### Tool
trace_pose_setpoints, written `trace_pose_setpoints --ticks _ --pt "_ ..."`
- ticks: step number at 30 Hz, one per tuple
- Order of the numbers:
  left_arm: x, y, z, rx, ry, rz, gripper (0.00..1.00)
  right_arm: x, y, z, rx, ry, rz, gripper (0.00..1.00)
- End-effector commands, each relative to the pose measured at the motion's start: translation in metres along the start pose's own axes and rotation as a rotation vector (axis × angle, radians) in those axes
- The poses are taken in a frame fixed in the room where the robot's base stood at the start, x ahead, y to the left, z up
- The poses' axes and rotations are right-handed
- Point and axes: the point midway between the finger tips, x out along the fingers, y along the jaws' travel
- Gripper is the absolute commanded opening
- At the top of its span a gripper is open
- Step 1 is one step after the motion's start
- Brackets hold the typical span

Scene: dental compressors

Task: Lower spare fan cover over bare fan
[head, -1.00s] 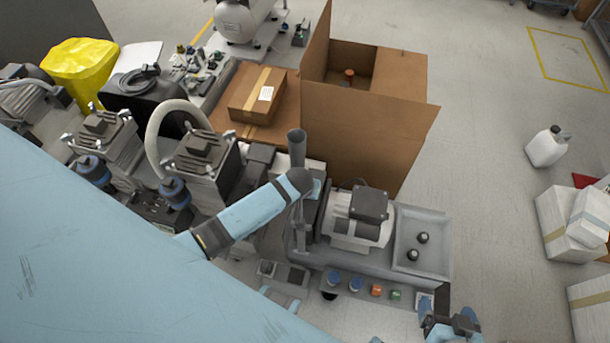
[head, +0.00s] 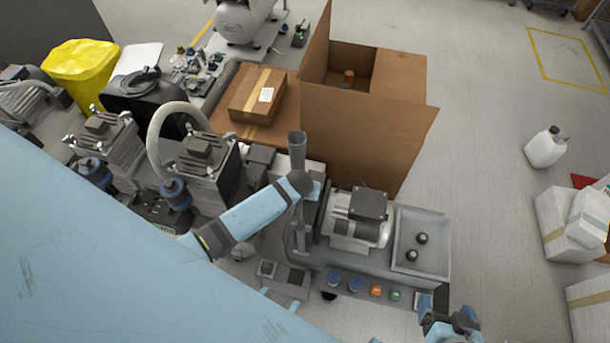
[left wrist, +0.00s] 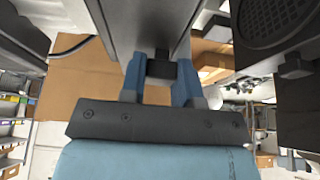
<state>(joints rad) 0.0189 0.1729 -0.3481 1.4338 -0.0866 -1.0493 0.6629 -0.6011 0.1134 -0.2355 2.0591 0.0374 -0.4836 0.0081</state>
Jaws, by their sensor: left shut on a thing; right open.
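My left arm (head: 250,215) reaches in from the left, and its gripper is mostly hidden behind its own wrist in the head view. In the left wrist view my left gripper (left wrist: 160,75) has its blue fingers shut on a small black block, which seems to belong to a dark grey part (left wrist: 145,22), likely the spare fan cover. In the head view a dark upright part (head: 308,215) stands at the left end of the motor (head: 358,222). I cannot make out the bare fan.
A tray (head: 440,232) with two black knobs adjoins the motor. An open cardboard box (head: 365,125) stands behind it. Two compressor heads (head: 205,165) (head: 105,140) crowd the left. A dark round grille (left wrist: 270,15) shows in the left wrist view.

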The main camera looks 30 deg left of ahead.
Motion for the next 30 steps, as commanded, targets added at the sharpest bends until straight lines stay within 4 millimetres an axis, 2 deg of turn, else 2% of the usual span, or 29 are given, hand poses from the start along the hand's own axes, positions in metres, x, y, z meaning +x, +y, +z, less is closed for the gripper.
trace_pose_setpoints --ticks 9,10,13,19,23,30 --pt "-0.0001 0.0001 -0.0005 0.0 0.001 0.0 0.0 -0.0006 0.0013 0.0007 -0.005 -0.002 0.0 0.89" --pt "-0.0001 0.0002 -0.0005 0.0 0.001 0.0 0.34 -0.0008 0.0016 0.0009 -0.006 -0.002 0.0 0.89" --pt "0.0 0.0001 -0.0004 0.0 0.001 0.0 0.57 -0.0015 0.0027 0.0024 -0.01 -0.005 0.0 0.89" --pt "0.0002 0.0 0.0 0.0 0.0 0.0 0.59 -0.003 0.003 0.0054 -0.012 -0.011 0.0 0.89" --pt "0.0006 -0.0003 0.0007 0.0 -0.001 -0.001 0.85 -0.003 0.0027 0.0056 -0.011 -0.011 0.0 0.89" --pt "0.0004 -0.0002 0.0004 0.0 -0.001 0.0 0.85 -0.0024 0.0013 0.0042 -0.005 -0.008 0.0 0.89"
